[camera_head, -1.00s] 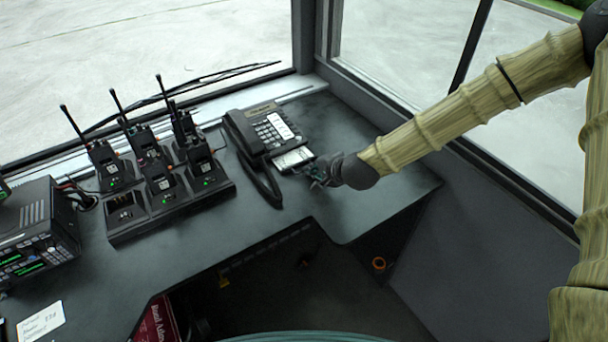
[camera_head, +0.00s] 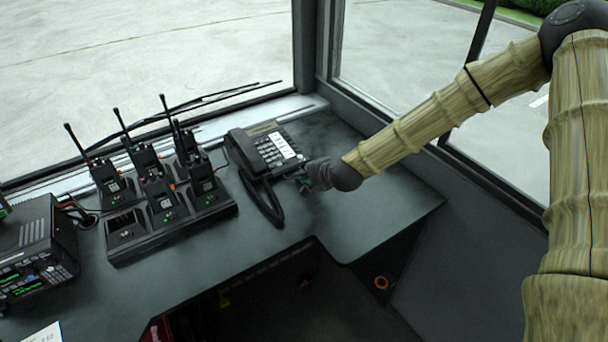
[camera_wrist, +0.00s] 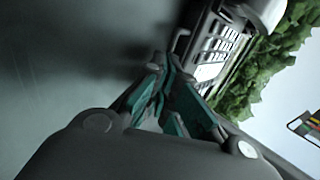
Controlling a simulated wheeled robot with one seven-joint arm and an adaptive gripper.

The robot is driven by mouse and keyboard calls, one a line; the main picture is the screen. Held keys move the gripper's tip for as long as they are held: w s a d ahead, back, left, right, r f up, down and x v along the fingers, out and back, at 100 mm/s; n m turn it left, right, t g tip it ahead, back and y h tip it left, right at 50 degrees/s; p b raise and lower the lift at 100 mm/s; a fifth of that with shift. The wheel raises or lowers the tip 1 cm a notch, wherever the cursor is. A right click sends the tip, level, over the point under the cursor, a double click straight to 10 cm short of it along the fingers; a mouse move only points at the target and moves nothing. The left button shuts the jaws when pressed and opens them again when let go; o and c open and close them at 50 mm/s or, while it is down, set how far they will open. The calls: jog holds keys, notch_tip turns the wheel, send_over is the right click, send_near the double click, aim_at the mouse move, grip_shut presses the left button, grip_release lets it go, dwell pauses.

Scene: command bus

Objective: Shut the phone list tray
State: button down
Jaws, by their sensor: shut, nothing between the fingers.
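The desk phone (camera_head: 266,149) is dark, with a keypad and a white label strip, and stands near the window corner. The phone list tray belongs at its front edge; no white card sticks out there now in the head view, and the gripper partly covers that edge. In the wrist view the phone (camera_wrist: 212,45) is tilted, and a small pale patch by its near edge may be part of the tray. My gripper (camera_head: 303,181) is shut and empty, its tips at or very near the phone's front edge. Its teal-padded fingers (camera_wrist: 165,68) show in the wrist view; contact is unclear.
A radio unit (camera_head: 38,245) is at far left. The dark counter (camera_head: 385,200) is clear on the right.

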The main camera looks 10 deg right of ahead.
jog(key=shift+s+d+r, duration=0.1)
jog(key=shift+s+d, duration=0.1)
jog(key=shift+s, duration=0.2)
jog(key=s, duration=0.1)
jog(key=s+d, duration=0.1)
jog(key=shift+s+d+r, duration=0.15)
jog(key=shift+s+r, duration=0.2)
jog(key=shift+r, duration=0.05)
jog(key=v, duration=0.7)
jog(key=shift+s+b, duration=0.1)
jog(key=shift+b, duration=0.25)
jog(key=shift+v, duration=1.25)
